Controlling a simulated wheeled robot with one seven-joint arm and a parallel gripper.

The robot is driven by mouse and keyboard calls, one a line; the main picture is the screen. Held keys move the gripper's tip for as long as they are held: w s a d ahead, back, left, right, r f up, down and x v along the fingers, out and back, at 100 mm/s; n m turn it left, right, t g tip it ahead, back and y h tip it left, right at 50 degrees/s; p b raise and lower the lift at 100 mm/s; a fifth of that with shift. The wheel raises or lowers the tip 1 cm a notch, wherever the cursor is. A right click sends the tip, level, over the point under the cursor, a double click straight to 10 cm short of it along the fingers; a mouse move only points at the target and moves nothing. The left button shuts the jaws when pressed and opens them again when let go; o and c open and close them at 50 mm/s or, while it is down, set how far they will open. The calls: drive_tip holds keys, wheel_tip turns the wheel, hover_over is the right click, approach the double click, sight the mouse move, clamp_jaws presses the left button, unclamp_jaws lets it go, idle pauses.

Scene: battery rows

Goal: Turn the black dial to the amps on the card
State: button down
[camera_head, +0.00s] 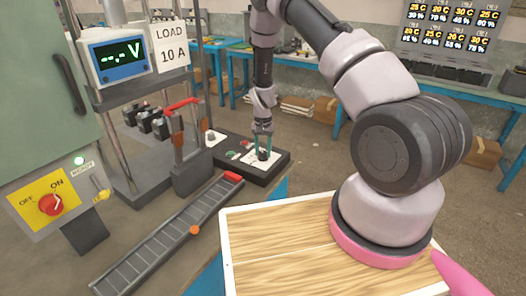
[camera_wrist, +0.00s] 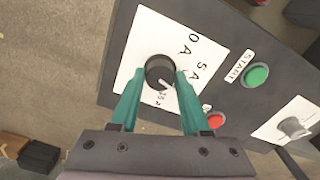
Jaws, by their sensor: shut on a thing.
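The black dial (camera_wrist: 159,68) sits on a white scale plate (camera_wrist: 150,32) on the dark control box. My gripper (camera_wrist: 160,75) has its teal fingers closed on opposite sides of the dial. A pale pointer mark shows on the dial's lower right side in the wrist view. "0 A" and "5 A" are printed right of the dial; another label below it is partly hidden by the fingers. In the head view my gripper (camera_head: 262,148) reaches down onto the box. The card (camera_head: 171,46) reads "LOAD 10 A".
A green START button (camera_wrist: 257,75), a red button (camera_wrist: 215,120) and a grey knob (camera_wrist: 294,127) are on the same box. The voltage display (camera_head: 118,53) shows dashes. A red switch (camera_head: 51,204) is on a yellow plate at left, below a lit green READY lamp (camera_head: 78,160).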

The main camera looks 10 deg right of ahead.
sight(263, 152)
drive_tip(key=shift+m, duration=0.6)
drive_tip(key=shift+c, duration=1.9)
unclamp_jaws()
wheel_tip(263, 152, up, 11)
